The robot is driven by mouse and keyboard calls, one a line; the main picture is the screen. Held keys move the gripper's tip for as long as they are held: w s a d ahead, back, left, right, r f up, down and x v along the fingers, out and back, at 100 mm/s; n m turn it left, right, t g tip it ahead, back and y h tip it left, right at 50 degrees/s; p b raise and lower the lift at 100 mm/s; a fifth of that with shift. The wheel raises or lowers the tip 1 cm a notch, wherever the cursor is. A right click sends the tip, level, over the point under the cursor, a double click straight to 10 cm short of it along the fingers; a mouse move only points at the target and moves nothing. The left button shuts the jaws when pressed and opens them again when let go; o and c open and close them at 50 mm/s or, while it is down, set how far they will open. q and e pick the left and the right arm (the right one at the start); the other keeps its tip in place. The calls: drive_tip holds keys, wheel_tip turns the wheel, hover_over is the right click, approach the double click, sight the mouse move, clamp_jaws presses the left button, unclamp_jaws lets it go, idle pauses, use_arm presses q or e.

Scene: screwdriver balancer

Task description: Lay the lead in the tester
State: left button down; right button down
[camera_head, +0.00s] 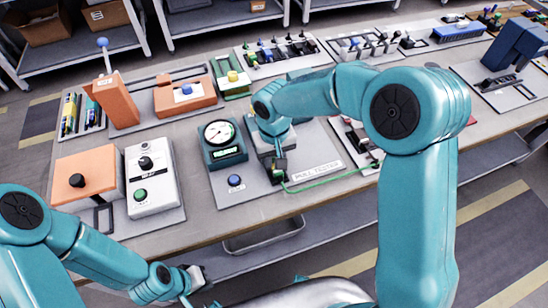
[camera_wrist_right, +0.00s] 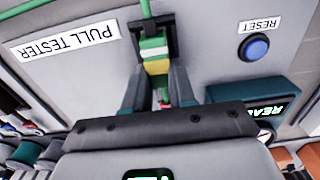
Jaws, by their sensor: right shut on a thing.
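The pull tester is a grey plate with a teal gauge box (camera_head: 223,143) and a white PULL TESTER label (camera_head: 314,172). The label also shows in the right wrist view (camera_wrist_right: 65,38). My right gripper (camera_head: 277,170) is low over the plate, right of the gauge, shut on the green and yellow end of the lead (camera_wrist_right: 155,58). That end lines up with a black forked holder (camera_wrist_right: 172,38); whether it is seated there I cannot tell. The green cable (camera_head: 325,179) runs right across the plate. My left gripper (camera_head: 196,280) is at the bottom, before the bench; its jaws are unclear.
A blue reset button (camera_head: 234,180) sits in front of the gauge. A white box with a green button (camera_head: 150,178) and an orange box (camera_head: 87,174) stand to the left. Tool racks (camera_head: 277,52) line the back. My right arm hides part of the bench's middle.

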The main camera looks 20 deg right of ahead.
drive_tip(key=c, duration=0.9)
unclamp_jaws()
drive_tip(key=shift+o, duration=0.2)
wheel_tip(320, 180, up, 16)
drive_tip(key=shift+r+p, duration=0.2)
drive_tip(key=shift+p, duration=0.2)
